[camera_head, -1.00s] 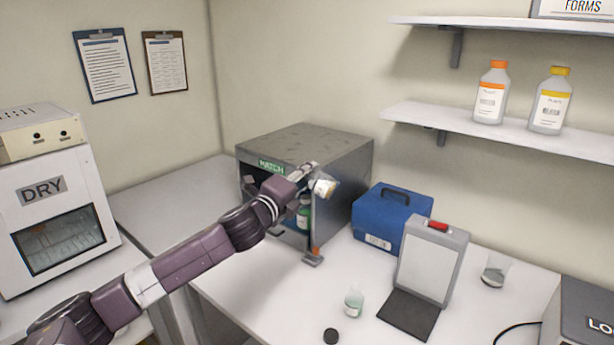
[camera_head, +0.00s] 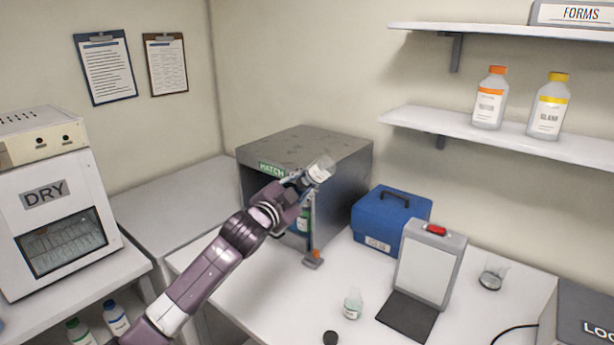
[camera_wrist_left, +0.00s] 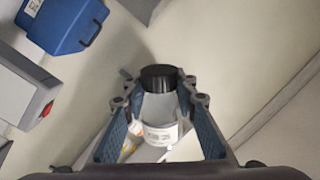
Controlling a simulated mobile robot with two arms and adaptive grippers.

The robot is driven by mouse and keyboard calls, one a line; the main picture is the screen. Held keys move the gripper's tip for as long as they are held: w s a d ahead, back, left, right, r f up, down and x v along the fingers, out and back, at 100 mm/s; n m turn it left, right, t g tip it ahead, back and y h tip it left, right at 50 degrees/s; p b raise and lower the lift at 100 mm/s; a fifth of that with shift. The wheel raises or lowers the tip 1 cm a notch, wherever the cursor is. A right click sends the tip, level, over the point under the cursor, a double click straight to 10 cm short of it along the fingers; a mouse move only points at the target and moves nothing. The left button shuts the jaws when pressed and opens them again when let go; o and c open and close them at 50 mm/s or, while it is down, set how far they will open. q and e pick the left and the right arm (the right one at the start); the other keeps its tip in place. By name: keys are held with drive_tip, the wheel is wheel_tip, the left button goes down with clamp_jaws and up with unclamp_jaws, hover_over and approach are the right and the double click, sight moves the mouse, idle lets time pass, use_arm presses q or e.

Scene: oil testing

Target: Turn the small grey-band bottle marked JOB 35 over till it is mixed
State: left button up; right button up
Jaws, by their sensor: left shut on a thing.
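A small clear bottle (camera_head: 319,172) with a white label is held tilted in front of the upper right of the MATCH box. It also shows in the left wrist view (camera_wrist_left: 160,108), with a black cap (camera_wrist_left: 158,77). The label's writing and any grey band are too small to tell. My left gripper (camera_head: 304,182) is shut on this bottle, with its fingers on both sides in the left wrist view (camera_wrist_left: 160,120). My right gripper is not in view.
The open grey MATCH box (camera_head: 340,150) stands just behind my left gripper, with a bottle (camera_head: 302,221) at its opening.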

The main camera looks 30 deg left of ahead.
use_arm(q)
drive_tip(key=shift+n, duration=0.3)
drive_tip(key=m+p, duration=0.1)
drive_tip(key=m, duration=0.2)
drive_tip(key=shift+r+m, duration=0.15)
drive_tip(key=shift+m, duration=0.25)
drive_tip(key=m, duration=0.3)
drive_tip(key=shift+c, duration=0.2)
drive_tip(key=shift+m+p, duration=0.7)
drive_tip(key=shift+m, duration=0.5)
drive_tip(key=m+p, duration=0.1)
drive_tip(key=m, duration=0.2)
drive_tip(key=shift+m, duration=0.7)
